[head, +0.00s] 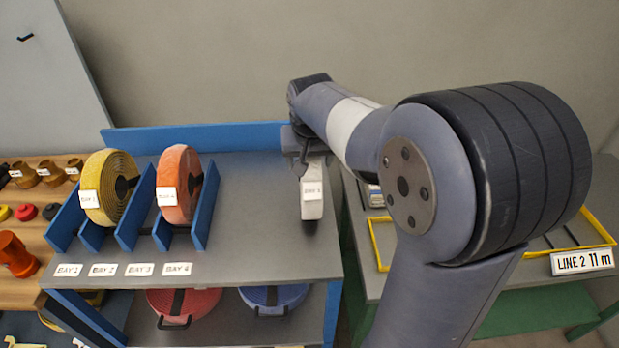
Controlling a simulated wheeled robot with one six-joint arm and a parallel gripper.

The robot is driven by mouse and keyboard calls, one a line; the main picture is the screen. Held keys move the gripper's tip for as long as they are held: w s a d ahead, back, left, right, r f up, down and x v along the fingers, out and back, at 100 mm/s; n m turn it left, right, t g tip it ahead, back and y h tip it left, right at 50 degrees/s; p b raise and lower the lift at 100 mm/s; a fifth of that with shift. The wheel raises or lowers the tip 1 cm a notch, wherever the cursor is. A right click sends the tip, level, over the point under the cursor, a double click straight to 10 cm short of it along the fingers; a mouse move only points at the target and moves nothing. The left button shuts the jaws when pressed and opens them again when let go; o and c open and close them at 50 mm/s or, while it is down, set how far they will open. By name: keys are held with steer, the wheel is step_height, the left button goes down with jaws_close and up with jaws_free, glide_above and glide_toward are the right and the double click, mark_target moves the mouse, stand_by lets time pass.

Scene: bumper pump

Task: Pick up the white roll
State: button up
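The white roll (312,198) is upright, seen edge-on with a small label on its edge, at the right end of the grey shelf top (262,210). A dark patch lies at its foot; I cannot tell whether it rests on the shelf or hangs just above. My gripper (304,152) is at the top of the roll, coming from behind and above. Its fingers are small, dark and partly hidden, so I cannot tell whether they are closed on the roll.
Blue dividers (207,205) form labelled bays at left, holding a yellow roll (108,190) and an orange roll (181,185). A blue back board (200,137) edges the shelf. Red (190,303) and blue (275,297) rolls lie below. A yellow frame (376,245) is at right.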

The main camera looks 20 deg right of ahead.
steer(key=shift+c, duration=0.4)
jaws_close()
stand_by(0.4)
steer(key=shift+r, duration=0.1)
